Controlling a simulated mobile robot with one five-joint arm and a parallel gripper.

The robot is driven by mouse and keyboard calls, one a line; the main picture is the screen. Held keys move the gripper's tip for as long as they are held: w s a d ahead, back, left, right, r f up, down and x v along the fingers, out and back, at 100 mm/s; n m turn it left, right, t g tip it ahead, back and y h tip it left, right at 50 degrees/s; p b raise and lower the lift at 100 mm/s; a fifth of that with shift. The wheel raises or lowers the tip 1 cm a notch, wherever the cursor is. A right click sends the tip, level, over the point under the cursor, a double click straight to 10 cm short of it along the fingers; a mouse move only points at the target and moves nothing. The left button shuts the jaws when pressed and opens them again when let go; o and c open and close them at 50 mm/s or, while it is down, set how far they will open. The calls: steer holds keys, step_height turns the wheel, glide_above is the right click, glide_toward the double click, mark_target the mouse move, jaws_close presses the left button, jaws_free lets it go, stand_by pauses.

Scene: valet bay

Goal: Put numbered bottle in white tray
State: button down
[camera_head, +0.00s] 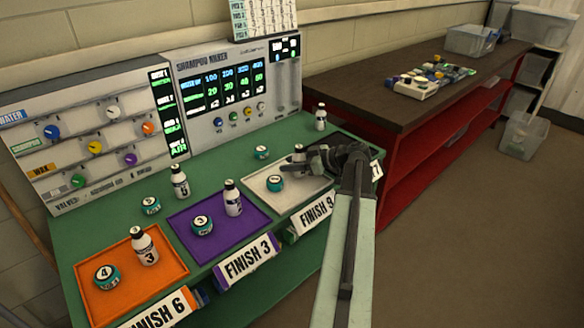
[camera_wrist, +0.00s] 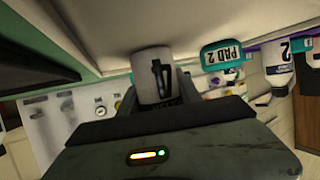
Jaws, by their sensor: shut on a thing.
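My gripper (camera_head: 309,156) is over the back right part of the white tray (camera_head: 255,186). It is shut on a white numbered bottle (camera_head: 299,151). In the upside-down wrist view, the bottle (camera_wrist: 155,72) sits between the fingers, with a dark mark on its side. A teal jar (camera_head: 275,184) stands on the white tray beside the bottle. In the wrist view, this jar (camera_wrist: 222,55) reads "PAD 2".
The purple tray (camera_head: 190,240) and orange tray (camera_head: 150,285) each hold a jar and a bottle. Loose on the green bench are bottles (camera_head: 180,182) (camera_head: 320,118) and jars (camera_head: 150,205) (camera_head: 262,152). The shampoo maker panel (camera_head: 235,85) stands behind. "FINISH" signs line the front.

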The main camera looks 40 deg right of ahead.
steer(key=shift+f, duration=0.2)
steer(key=c, duration=0.8)
jaws_free()
steer(key=shift+r, duration=0.1)
steer(key=shift+c, duration=0.2)
steer(key=shift+r, duration=0.1)
steer(key=shift+s+d+r, duration=0.1)
steer(key=shift+s+r, duration=0.1)
steer(key=shift+r, duration=0.05)
steer(key=p+v, duration=0.4)
steer(key=v, duration=0.6)
steer(key=shift+s+d, duration=0.1)
steer(key=shift+s, duration=0.2)
steer(key=shift+s+d+r+p, duration=0.1)
steer(key=shift+s+d+p, duration=0.15)
steer(key=shift+s, duration=0.2)
